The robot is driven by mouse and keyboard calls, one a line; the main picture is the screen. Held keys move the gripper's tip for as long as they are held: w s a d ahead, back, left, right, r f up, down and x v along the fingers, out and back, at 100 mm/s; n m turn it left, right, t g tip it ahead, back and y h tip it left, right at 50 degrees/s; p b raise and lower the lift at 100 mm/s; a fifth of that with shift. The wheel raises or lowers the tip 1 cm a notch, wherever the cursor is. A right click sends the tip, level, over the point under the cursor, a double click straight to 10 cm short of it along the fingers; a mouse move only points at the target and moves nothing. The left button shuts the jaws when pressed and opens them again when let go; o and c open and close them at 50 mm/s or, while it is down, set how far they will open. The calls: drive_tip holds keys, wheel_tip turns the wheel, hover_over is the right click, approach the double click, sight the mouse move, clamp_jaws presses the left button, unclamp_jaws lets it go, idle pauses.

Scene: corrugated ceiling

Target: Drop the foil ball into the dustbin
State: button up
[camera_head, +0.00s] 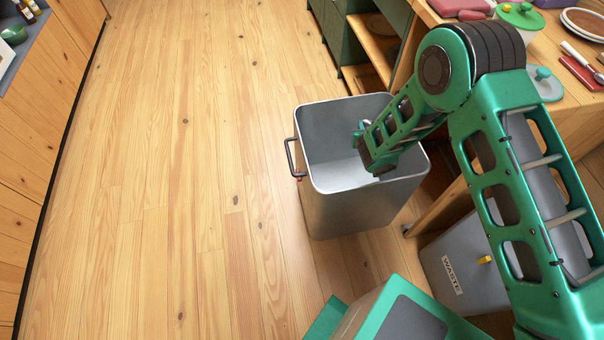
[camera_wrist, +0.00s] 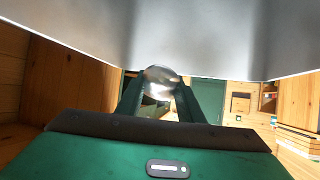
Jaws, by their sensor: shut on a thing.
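A square, open grey metal bin (camera_head: 330,205) with a side handle stands on the floor. My gripper (camera_wrist: 160,88) is shut on a shiny silver foil ball (camera_wrist: 162,80), held between its two dark green fingers. In the head view my arm reaches over this bin's right side, with its end over the bin's opening. The fingertips and the ball are hidden there behind my own arm. In the wrist view, grey metal surfaces of a bin (camera_wrist: 200,35) fill the top. The part of the bin's floor that I can see looks empty.
A second grey bin (camera_head: 485,280) labelled WASTE stands at the lower right, partly behind my arm. A wooden counter (camera_head: 555,105) with dishes and utensils is at the right. Green cabinets (camera_head: 345,35) with a wooden shelf stand behind the bin. The wooden floor (camera_head: 170,180) to the left is clear.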

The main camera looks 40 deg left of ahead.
drive_tip(key=shift+s+a+f, duration=0.1)
drive_tip(key=shift+a+f, duration=0.05)
drive_tip(key=shift+f, duration=0.85)
drive_tip(key=shift+s+a+f, duration=0.1)
drive_tip(key=shift+a+f, duration=0.05)
drive_tip(key=shift+f, duration=0.8)
drive_tip(key=o, duration=1.1)
drive_tip(key=v, duration=1)
drive_tip(key=shift+s+d, duration=0.25)
drive_tip(key=shift+r, duration=0.1)
